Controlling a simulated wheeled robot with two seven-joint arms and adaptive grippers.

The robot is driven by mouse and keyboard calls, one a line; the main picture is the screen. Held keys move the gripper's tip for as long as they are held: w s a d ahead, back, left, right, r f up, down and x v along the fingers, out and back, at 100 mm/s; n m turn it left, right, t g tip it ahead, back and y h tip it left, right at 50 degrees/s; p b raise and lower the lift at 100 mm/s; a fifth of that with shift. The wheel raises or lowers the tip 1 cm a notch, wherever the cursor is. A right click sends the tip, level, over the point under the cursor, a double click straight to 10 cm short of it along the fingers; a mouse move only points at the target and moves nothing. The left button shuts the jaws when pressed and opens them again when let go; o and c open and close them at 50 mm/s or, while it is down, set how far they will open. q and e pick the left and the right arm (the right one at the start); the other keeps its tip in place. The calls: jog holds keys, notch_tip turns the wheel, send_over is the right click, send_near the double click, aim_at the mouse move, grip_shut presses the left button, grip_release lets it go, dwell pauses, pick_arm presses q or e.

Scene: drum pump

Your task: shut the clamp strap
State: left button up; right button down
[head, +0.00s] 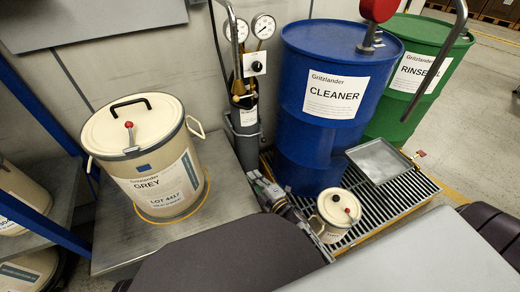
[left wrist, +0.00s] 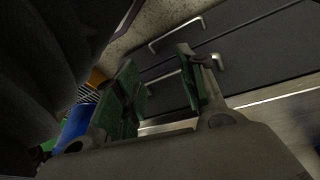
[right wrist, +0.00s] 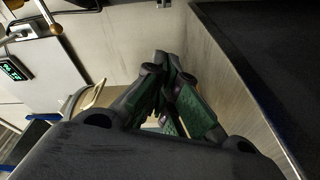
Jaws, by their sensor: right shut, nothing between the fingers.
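The large cream pail (head: 165,185), labelled GREY, stands upright on a metal bench with its lid (head: 115,130) on. A dark band runs around the lid's rim. A cream lever-like loop (head: 195,127) sticks out from the rim at the right; it looks like the clamp strap's lever, standing away from the pail. My right gripper (head: 256,180) is shut and empty, to the right of the pail and apart from it. In the right wrist view its fingers (right wrist: 168,70) are together, with part of a cream pail (right wrist: 95,97) beyond. My left gripper (left wrist: 160,90) is open and empty, facing drawers.
A gas cylinder with gauges (head: 245,105) stands behind my right gripper. The blue CLEANER drum (head: 320,150) and green RINSE drum (head: 420,75) stand on a grating (head: 385,215). A small cream pail (head: 335,215) is near the gripper. A blue shelf post (head: 35,225) is at left.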

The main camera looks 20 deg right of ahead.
pick_arm(q)
jog(key=shift+t+h, duration=0.4)
jog(key=shift+t, duration=0.4)
jog(key=w, duration=0.1)
jog(key=w+d+r, duration=0.1)
jog(key=w+r, duration=0.1)
jog(key=shift+w+d+r, duration=0.1)
jog(key=shift+w+d, duration=0.05)
jog(key=shift+d, duration=0.2)
pick_arm(e)
jog(key=d+h, duration=0.1)
jog(key=w+d+r+g+h, duration=0.1)
jog(key=d+h, duration=0.1)
jog(key=w+d+r+h, duration=0.1)
jog(key=d, duration=0.1)
pick_arm(q)
notch_tip(320, 180, down, 8)
jog(key=d+n+t+h+b, duration=0.1)
jog(key=b, duration=0.2)
jog(key=shift+d+t+b, duration=0.25)
jog(key=shift+t+b, duration=0.05)
jog(key=shift+b, duration=0.1)
pick_arm(e)
jog(key=w+d+f, duration=0.2)
jog(key=w+d, duration=0.1)
jog(key=w, duration=0.9)
jog(key=shift+w, duration=0.25)
